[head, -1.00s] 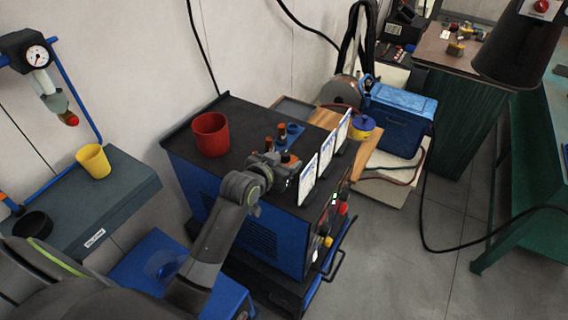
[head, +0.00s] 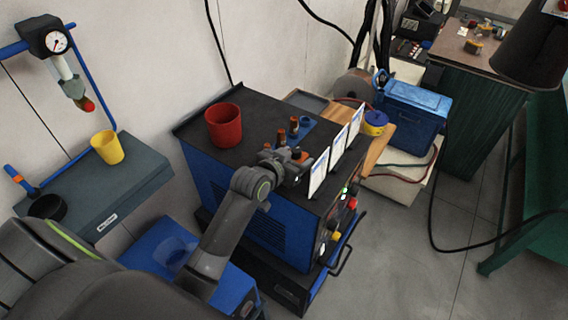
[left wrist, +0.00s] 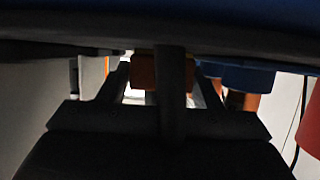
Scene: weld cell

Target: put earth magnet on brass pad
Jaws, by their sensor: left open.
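My left gripper (head: 297,169) is open at the front part of the black top of the blue machine. A small orange block with a dark knob (head: 297,153), which may be the earth magnet, is right at its fingers. In the left wrist view an orange block (left wrist: 146,72) shows between the open fingers, partly hidden by a dark bar. I cannot tell whether the fingers touch it. I cannot surely pick out the brass pad; a small brass-coloured piece (head: 473,46) lies on the brown bench at the back right. My right gripper is not in view.
A red cup (head: 224,126) stands on the machine top (head: 247,153), left of a blue holder (head: 306,122) and copper-coloured cylinders. White upright cards (head: 337,147) line the machine's right edge. A blue case (head: 412,106) and yellow-and-blue reel (head: 375,121) stand beyond. A yellow cup (head: 107,147) is on the left shelf.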

